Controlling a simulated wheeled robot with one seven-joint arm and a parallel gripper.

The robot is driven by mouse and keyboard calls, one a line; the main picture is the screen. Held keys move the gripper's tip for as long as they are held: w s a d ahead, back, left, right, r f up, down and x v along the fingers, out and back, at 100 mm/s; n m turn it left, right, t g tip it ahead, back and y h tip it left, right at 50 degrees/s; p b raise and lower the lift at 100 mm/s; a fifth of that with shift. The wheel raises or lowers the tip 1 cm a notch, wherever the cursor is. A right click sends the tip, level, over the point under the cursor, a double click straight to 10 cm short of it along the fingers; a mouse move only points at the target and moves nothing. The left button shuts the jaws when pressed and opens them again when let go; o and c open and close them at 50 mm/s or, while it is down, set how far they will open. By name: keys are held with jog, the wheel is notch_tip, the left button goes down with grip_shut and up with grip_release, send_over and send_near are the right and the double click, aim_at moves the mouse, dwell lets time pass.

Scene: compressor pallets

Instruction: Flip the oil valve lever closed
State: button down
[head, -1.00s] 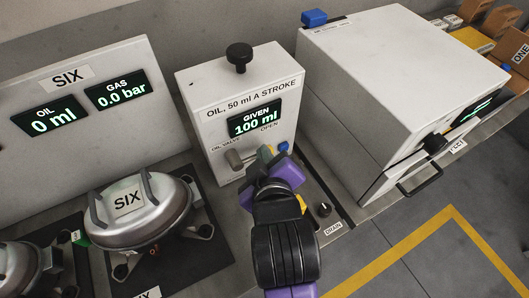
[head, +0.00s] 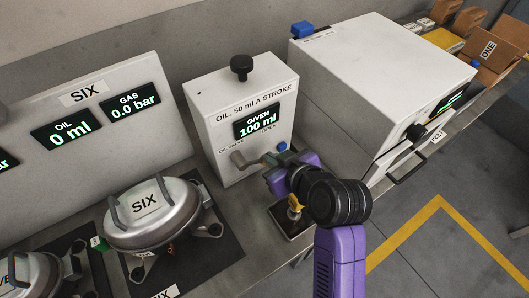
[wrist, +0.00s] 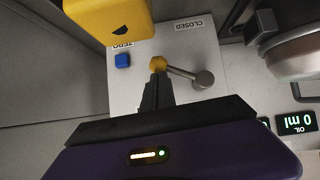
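The box display reads 100 ml.
A blue button (wrist: 122,60) sits beside the hub. A yellow block (wrist: 108,20) is close to the wrist camera. A silver compressor labelled SIX (head: 150,215) stands left of the box. A large white cabinet (head: 375,75) with a black handle stands to its right.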

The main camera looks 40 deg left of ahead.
jog(key=f+m+g, duration=0.1)
jog(key=f+m+g+y+b, duration=0.1)
jog(key=f+g, duration=0.1)
jog(key=shift+s+a+f+m, duration=0.15)
jog(key=shift+s+m, duration=0.15)
jog(key=shift+s, duration=0.05)
jog(key=shift+f, duration=0.1)
dwell(0.3)
dwell(0.4)
